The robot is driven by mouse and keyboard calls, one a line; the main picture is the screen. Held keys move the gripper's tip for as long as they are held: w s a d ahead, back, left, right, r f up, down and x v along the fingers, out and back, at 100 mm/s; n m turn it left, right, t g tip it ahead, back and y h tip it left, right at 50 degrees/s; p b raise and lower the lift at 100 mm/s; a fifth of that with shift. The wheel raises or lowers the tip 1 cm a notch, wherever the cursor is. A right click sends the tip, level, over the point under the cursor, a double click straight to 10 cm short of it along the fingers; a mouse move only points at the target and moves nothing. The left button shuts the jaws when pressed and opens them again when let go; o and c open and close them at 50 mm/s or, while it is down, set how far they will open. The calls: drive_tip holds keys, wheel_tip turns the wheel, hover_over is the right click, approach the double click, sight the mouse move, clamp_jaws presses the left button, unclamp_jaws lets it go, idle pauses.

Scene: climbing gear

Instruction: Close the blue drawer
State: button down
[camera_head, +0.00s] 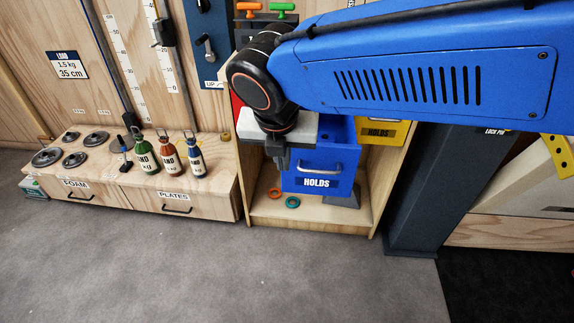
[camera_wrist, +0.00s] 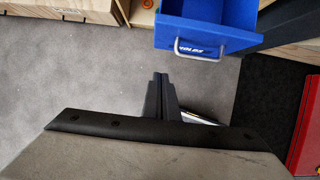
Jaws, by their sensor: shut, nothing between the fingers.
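The blue drawer (camera_head: 311,162), labelled HOLDS, sticks out of the wooden cabinet at the centre of the head view. It has a pale bar handle (camera_head: 318,167). In the wrist view the blue drawer (camera_wrist: 231,17) is at the top, with its handle (camera_wrist: 199,50) facing my gripper. My gripper (camera_wrist: 160,77) is shut and empty, just short of the handle and slightly left of it in that view. In the head view my gripper (camera_head: 283,167) hangs at the left of the drawer front. My arm hides part of the drawer's upper area; I cannot tell whether the fingers touch it.
A yellow drawer (camera_head: 380,132) is behind and right of the blue one. Orange (camera_head: 274,193) and teal (camera_head: 292,202) rings lie on the cabinet floor. Bottles (camera_head: 168,158) and weight plates (camera_head: 75,160) stand on the left bench. A dark post (camera_head: 425,190) is at right. Grey floor (camera_head: 250,270) in front is clear.

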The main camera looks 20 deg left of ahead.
drive_tip(key=w+a+f, duration=0.2)
drive_tip(key=w+f, duration=0.5)
drive_tip(key=f, duration=0.2)
drive_tip(key=shift+w, duration=0.2)
drive_tip(key=shift+w, duration=0.1)
idle(0.3)
